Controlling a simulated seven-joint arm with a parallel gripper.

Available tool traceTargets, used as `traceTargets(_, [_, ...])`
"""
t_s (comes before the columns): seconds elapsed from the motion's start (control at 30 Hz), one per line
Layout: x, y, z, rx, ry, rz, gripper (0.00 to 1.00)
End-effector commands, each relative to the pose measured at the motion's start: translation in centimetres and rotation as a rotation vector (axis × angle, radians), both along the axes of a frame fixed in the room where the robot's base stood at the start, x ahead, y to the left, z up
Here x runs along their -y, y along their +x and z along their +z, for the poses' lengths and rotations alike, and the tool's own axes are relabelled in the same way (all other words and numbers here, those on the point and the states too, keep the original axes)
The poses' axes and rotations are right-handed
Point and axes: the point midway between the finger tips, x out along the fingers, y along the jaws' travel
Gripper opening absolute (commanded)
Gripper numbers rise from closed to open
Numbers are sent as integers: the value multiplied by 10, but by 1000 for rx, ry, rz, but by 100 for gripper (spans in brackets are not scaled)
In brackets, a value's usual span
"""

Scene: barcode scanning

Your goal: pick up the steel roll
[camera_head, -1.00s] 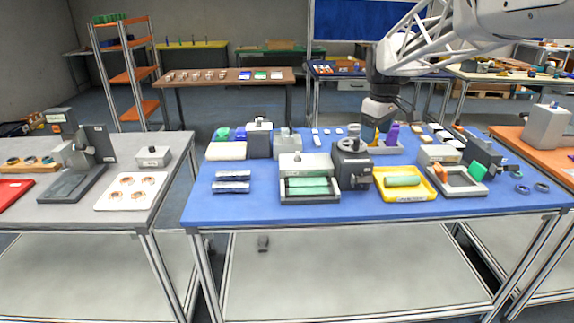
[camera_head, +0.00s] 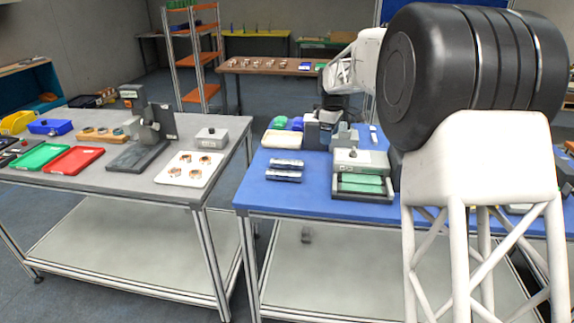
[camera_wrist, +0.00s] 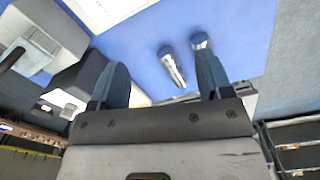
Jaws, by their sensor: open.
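Two short silver steel rolls lie side by side on the blue table near its left edge, a farther one (camera_head: 286,164) and a nearer one (camera_head: 284,176). In the wrist view, one roll (camera_wrist: 174,68) shows between the fingers and the other (camera_wrist: 200,41) shows just past the right fingertip, partly hidden by it. My gripper (camera_wrist: 160,62) is open and empty, with its two dark fingers apart. In the head view my wrist is behind the rolls, over the back of the blue table; the fingers are hard to make out there.
A grey device with a green panel (camera_head: 361,184) stands right of the rolls. A white block (camera_head: 282,139) and several grey boxes stand behind them. My arm hides the right of the blue table. A grey table (camera_head: 95,205) stands left across a gap.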

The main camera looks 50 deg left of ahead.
Motion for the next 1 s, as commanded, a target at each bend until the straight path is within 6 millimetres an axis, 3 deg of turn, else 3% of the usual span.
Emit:
traceTargets(0.03, [-19,-9,-11,-3,-5,32,72])
traceTargets(0.2, [-71,-38,-40,-7,-13,137,72])
traceTargets(0.4, [-115,-67,-65,-12,-21,232,72])
traceTargets(0.6, [-133,-80,-76,-13,-23,273,72])
traceTargets(1.0, [-134,-81,-78,-13,-23,276,72])
